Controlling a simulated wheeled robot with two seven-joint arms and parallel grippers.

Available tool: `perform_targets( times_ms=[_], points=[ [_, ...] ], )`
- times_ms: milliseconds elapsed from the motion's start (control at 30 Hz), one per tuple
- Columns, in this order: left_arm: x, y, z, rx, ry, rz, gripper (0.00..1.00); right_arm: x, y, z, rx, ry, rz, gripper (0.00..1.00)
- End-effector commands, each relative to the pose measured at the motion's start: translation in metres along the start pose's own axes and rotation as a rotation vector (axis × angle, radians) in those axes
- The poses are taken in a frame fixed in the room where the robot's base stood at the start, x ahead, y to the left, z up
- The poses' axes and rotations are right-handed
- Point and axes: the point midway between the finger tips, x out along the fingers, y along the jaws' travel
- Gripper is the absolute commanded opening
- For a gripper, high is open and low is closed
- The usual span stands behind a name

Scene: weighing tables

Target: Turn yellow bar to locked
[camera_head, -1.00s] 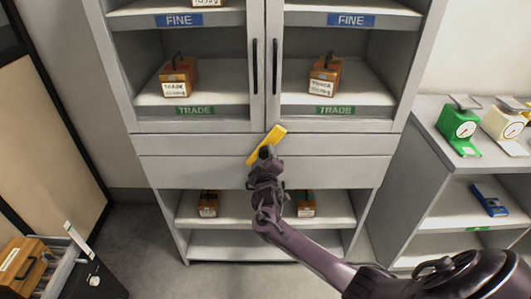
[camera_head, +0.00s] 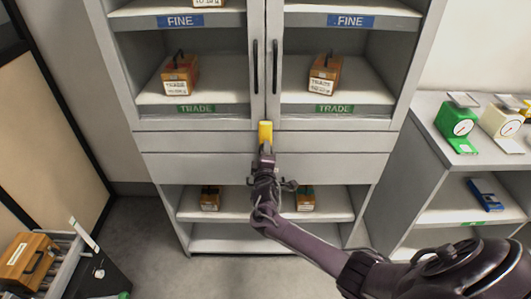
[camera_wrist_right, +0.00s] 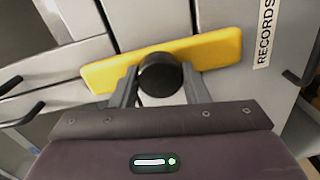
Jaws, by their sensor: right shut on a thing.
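The yellow bar (camera_head: 265,132) is on the front of the grey cabinet, just below where the two glass doors meet. In the head view it stands upright, its lower part hidden behind my right gripper (camera_head: 264,152). In the right wrist view the yellow bar (camera_wrist_right: 215,50) runs across the picture with a round black knob (camera_wrist_right: 160,75) at its middle. My right gripper (camera_wrist_right: 160,90) is shut on the knob, one finger on each side. My left gripper is not in view.
The cabinet doors have black handles (camera_head: 254,65) and (camera_head: 275,66) above the bar. Wooden weight boxes (camera_head: 180,73) stand on the shelves. A shelf unit with green (camera_head: 457,128) and cream scales is at right. A wooden box (camera_head: 27,258) sits at lower left.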

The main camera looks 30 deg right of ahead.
Motion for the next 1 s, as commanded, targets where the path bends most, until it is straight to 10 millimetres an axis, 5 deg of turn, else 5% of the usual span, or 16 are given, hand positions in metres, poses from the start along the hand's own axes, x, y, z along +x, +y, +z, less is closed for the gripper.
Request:
perform_targets(
  times_ms=[400, 433, 567, 1000],
  points=[
    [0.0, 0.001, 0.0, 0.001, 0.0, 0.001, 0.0, 0.0, -0.001, 0.0, -0.013, 0.001, -0.002, 0.0],
    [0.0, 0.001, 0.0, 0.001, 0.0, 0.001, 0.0, 0.0, -0.001, 0.0, -0.014, 0.001, -0.002, 0.44],
    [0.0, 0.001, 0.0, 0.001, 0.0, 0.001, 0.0, 0.0, -0.001, 0.0, -0.012, 0.001, -0.001, 0.61],
    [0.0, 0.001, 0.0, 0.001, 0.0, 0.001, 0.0, -0.013, -0.002, 0.0, -0.011, 0.003, -0.002, 0.63]
  ],
)
